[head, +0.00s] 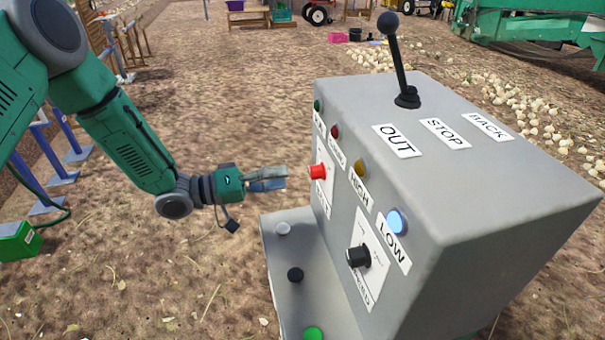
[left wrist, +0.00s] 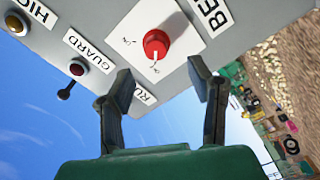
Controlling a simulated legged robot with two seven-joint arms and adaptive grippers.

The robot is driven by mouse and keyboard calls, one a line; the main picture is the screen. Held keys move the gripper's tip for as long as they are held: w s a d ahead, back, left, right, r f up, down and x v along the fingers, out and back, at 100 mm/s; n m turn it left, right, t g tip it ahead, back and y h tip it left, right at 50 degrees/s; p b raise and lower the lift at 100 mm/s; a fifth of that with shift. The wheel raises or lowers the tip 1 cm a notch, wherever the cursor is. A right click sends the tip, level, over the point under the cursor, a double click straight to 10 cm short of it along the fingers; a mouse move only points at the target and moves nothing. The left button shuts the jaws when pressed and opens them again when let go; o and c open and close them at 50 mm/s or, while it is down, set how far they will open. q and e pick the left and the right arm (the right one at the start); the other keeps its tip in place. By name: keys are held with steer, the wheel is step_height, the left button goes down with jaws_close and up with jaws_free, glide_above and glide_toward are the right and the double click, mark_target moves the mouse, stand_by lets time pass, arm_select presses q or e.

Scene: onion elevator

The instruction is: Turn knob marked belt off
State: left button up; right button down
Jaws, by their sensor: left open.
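The red knob (head: 317,172) sits on a white plate on the side of the grey control box (head: 480,190). In the left wrist view the red knob (left wrist: 156,45) has a white pointer line, and a label beginning "BE" (left wrist: 208,12) is beside its plate, partly cut off. My left gripper (head: 284,179) is just left of the knob in the head view. In the left wrist view my left gripper (left wrist: 160,72) is open and empty, its fingertips apart on either side of the space in front of the knob. My right gripper is not in view.
A black knob (head: 358,256) and a lit lamp (head: 396,221) are on the same panel. A black lever (head: 397,65) stands on top. The ground left of the box is open.

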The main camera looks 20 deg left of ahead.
arm_select(q)
steer(key=v, duration=0.4)
steer(key=shift+s+a, duration=0.1)
steer(key=shift+a, duration=0.1)
steer(key=shift+d, duration=0.1)
